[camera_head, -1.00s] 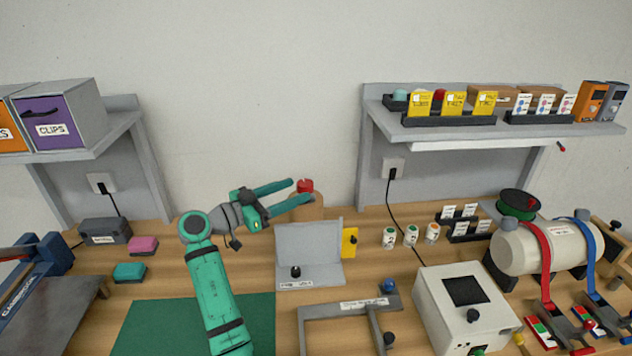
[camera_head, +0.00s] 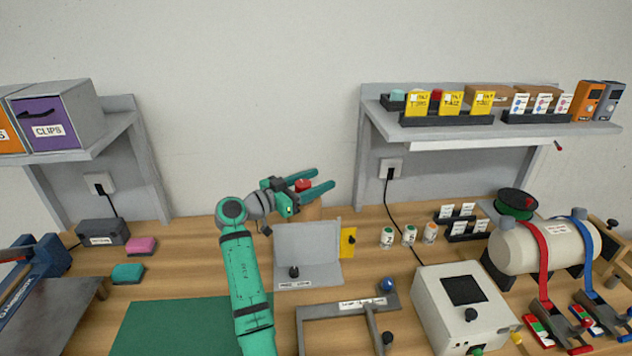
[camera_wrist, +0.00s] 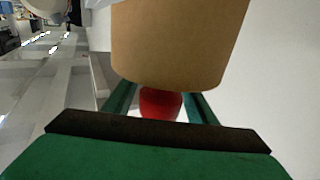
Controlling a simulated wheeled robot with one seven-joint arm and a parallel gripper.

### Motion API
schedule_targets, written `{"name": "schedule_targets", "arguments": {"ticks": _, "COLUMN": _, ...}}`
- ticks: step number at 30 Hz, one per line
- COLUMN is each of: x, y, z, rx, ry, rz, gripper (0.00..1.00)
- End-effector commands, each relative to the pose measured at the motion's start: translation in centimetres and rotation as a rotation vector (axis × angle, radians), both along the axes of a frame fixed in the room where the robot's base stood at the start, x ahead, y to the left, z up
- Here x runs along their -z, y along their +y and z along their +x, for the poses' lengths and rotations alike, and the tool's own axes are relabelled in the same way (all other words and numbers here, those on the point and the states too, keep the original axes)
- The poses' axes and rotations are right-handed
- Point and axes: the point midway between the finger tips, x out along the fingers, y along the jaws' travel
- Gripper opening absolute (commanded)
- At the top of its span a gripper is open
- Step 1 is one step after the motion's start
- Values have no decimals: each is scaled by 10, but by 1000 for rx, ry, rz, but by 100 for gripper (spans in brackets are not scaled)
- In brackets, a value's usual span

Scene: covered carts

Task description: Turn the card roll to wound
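The card roll, a tan upright cylinder (camera_head: 313,211), stands at the back of the bench behind the grey angled stand. It has a red knob (camera_head: 303,185) on top. In the wrist view the tan roll (camera_wrist: 180,45) fills the upper middle, with the red knob (camera_wrist: 160,104) below it. My gripper (camera_head: 325,178) is open, with its two green fingers on either side of the knob. A narrow gap seems to show between knob and fingers in the wrist view. Any mark of the roll's setting is not visible.
The grey angled stand (camera_head: 308,250) with a yellow plate (camera_head: 347,242) is just in front of the roll. Several small white cups (camera_head: 409,235) stand to its right. A grey shelf (camera_head: 480,132) hangs at right. The wall behind the roll is bare.

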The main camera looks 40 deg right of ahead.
Motion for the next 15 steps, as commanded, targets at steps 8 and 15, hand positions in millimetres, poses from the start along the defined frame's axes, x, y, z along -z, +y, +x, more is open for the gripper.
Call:
{"name": "schedule_targets", "arguments": {"ticks": 8, "x": 0, "y": 0, "z": 0, "rx": 2, "ry": 0, "rz": 0, "gripper": 14}}
{"name": "schedule_targets", "arguments": {"ticks": 15, "x": 0, "y": 0, "z": -3, "rx": 108, "ry": 3, "rz": 3, "gripper": 14}}
